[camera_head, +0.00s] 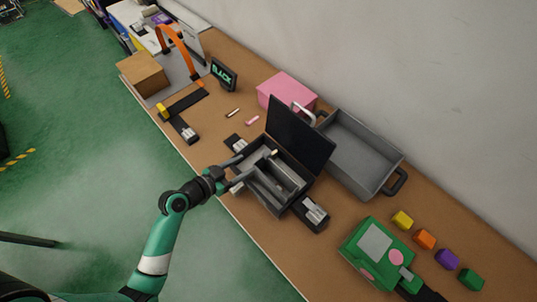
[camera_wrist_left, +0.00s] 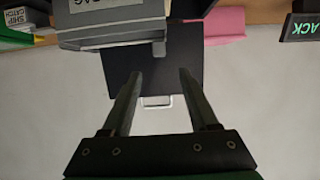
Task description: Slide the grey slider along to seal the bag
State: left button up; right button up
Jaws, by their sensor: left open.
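My left gripper (camera_head: 241,172) is open and empty, at the near left side of a dark open case (camera_head: 262,196) with a raised black lid (camera_head: 300,135). In the left wrist view, the two fingers (camera_wrist_left: 156,80) are apart, pointing toward a grey box-like part (camera_wrist_left: 115,30) with a partly cut-off label, and the black lid (camera_wrist_left: 155,68) shows behind. Grey and pale parts lie inside the case, but I cannot tell which is the grey slider or the bag. My right gripper is out of view.
A grey tray (camera_head: 398,157) and pink box (camera_head: 287,88) stand behind the case. A lever fixture (camera_head: 312,212) adjoins its right. A green device (camera_head: 357,229) and several coloured blocks are farther right. A black sign (camera_head: 224,74) and cardboard box (camera_head: 143,74) are left.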

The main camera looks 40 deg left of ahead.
aim_at(266, 154)
pick_arm(q)
jog(key=b+x, duration=0.1)
jog(key=x, duration=1)
jog(key=shift+w+d+b, duration=0.1)
jog(key=shift+w+b, duration=0.1)
jog(key=shift+b, duration=0.15)
grip_shut()
dwell(0.7)
